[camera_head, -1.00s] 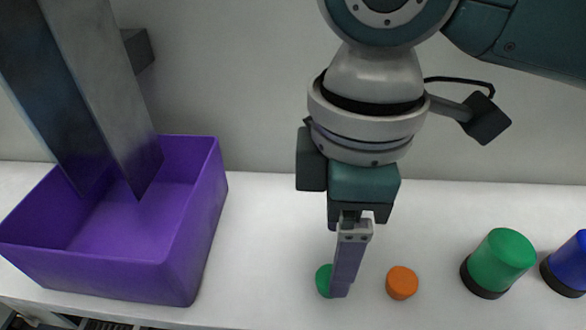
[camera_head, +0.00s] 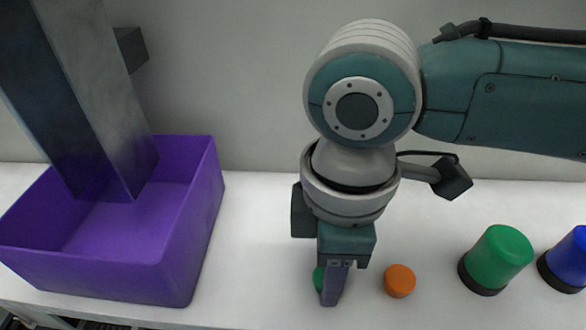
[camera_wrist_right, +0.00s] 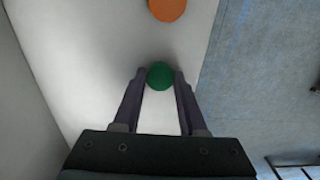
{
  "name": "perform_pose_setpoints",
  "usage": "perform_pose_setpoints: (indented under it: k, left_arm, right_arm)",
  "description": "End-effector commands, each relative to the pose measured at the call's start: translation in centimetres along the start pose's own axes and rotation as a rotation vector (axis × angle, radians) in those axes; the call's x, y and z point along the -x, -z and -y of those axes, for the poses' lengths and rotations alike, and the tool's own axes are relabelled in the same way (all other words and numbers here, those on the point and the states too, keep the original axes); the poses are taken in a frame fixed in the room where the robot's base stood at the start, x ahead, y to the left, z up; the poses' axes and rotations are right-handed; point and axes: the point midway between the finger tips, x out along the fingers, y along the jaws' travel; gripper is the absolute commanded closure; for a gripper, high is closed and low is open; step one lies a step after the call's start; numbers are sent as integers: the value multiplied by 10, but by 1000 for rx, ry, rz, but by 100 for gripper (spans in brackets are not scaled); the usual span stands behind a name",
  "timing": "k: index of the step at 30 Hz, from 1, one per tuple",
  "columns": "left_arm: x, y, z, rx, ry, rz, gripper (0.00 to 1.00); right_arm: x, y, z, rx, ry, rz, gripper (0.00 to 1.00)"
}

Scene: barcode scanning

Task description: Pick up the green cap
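The small round green cap (camera_wrist_right: 160,75) lies on the white table. In the right wrist view it sits between the fingertips of my right gripper (camera_wrist_right: 160,86), with a finger close on each side. The fingers stand apart, and I cannot tell whether they touch the cap. In the head view the right gripper (camera_head: 331,298) points down at the table, and its fingers hide most of the green cap (camera_head: 318,279). My left gripper is not in view.
An orange cap (camera_head: 400,281) lies just right of the gripper. A green cylinder (camera_head: 502,256) and a blue cylinder (camera_head: 570,255), both with black bases, stand farther right. A purple open box (camera_head: 190,262) stands at the left. The table's front edge is close.

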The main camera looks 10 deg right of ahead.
Motion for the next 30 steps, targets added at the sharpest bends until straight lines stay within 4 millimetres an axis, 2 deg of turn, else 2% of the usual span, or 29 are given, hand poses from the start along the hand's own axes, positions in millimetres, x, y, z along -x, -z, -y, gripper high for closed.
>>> perform_pose_setpoints:
  k: [2,10,23,26,30]
  left_arm:
    - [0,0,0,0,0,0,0]
    - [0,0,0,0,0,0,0]
    - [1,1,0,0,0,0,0]
    - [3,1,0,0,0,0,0]
    - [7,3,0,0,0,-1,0]
  right_arm:
    - [0,0,0,0,0,0,68]
    - [0,0,0,0,0,0,99]
    - [4,0,0,-1,0,0,100]
    - [14,0,-1,-1,-1,-2,100]
    - [41,1,-1,1,-4,-4,100]
